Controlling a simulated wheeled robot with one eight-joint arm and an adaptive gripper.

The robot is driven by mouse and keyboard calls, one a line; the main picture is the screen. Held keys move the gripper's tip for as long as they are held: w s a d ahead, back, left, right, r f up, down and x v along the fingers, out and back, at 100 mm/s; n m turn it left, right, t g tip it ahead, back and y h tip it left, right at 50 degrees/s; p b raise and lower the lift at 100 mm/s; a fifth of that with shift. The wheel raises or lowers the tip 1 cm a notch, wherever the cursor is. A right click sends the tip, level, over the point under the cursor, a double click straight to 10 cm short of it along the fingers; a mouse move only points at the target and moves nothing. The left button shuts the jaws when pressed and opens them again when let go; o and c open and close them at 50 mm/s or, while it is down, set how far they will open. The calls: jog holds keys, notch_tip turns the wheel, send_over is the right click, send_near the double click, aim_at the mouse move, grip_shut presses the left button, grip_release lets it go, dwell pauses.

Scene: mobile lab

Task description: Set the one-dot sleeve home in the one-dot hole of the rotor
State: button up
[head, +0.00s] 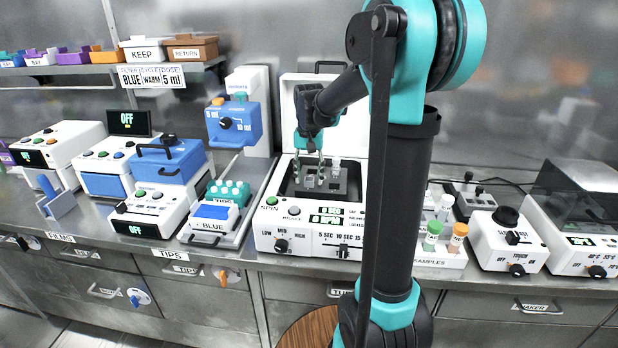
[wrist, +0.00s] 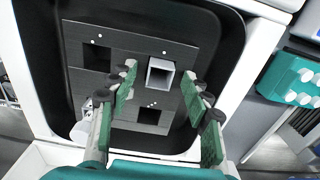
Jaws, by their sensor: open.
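The rotor is a dark grey plate (wrist: 125,52) with square holes, set in a black-lined well. In the head view my gripper (head: 312,160) hangs over the rotor (head: 349,184).
A pale object (wrist: 82,130) by the rotor's left edge is partly hidden by a finger. The white machine (head: 335,243) has a raised lid behind my gripper. A teal tips rack (head: 228,193) stands left, a samples rack (head: 440,256) right. My arm hides some bench.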

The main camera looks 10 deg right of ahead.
notch_tip(320, 180, up, 12)
jog(key=shift+f, duration=0.25)
dwell(0.4)
